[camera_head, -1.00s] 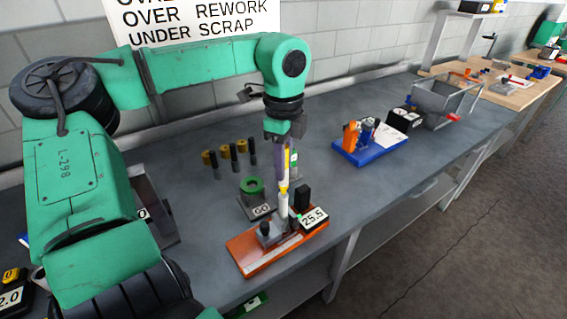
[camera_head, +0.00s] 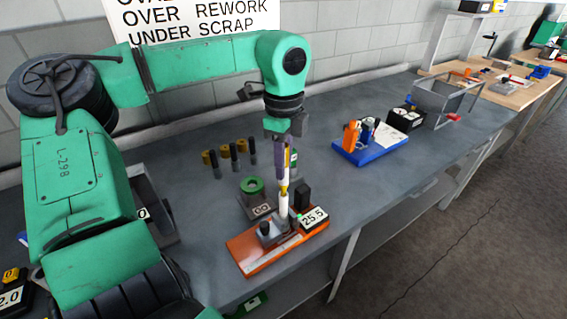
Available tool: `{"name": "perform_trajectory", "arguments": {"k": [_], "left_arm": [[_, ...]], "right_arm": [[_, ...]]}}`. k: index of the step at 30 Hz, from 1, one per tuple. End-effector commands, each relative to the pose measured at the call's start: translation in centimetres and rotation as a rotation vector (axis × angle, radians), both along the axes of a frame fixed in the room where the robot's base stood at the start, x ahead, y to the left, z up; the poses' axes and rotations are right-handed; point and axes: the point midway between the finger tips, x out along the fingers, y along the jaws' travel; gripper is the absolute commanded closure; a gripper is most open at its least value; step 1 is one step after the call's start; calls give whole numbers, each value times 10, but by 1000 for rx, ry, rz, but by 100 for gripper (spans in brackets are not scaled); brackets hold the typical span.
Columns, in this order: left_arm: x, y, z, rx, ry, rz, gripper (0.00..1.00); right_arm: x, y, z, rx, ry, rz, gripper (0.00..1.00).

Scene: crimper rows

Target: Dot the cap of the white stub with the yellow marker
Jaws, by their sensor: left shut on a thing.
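My left gripper (camera_head: 284,150) is shut on the yellow marker (camera_head: 287,161), which it holds upright, point down. The white stub (camera_head: 284,207) stands upright in the orange gauge (camera_head: 256,259), directly below the marker. A yellow patch (camera_head: 284,188) shows where the marker's lower end meets the stub's top. I cannot tell whether the tip touches the cap or a small gap is left. The gripper fingers hide part of the marker. My right gripper is out of view.
The gauge carries a 25.5 display (camera_head: 314,217). A GO ring gauge (camera_head: 252,187) stands just behind it. Several dark-and-yellow pins (camera_head: 238,158) stand farther back. A blue tray (camera_head: 368,151) and a wire bin (camera_head: 446,104) are to the right. Bare bench (camera_head: 365,196) lies between.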

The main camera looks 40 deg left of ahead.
Motion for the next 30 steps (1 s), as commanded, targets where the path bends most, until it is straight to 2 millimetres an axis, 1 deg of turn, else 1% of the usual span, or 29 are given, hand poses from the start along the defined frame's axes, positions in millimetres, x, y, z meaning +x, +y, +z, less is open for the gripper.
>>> {"name": "perform_trajectory", "arguments": {"k": [1, 17, 30], "left_arm": [[0, 0, 10, 1, -1, 0, 100], [0, 0, 62, 0, -1, 1, 100], [0, 0, 62, 0, 0, 0, 100]], "right_arm": [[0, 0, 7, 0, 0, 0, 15], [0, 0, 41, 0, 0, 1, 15], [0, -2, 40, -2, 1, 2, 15]]}}
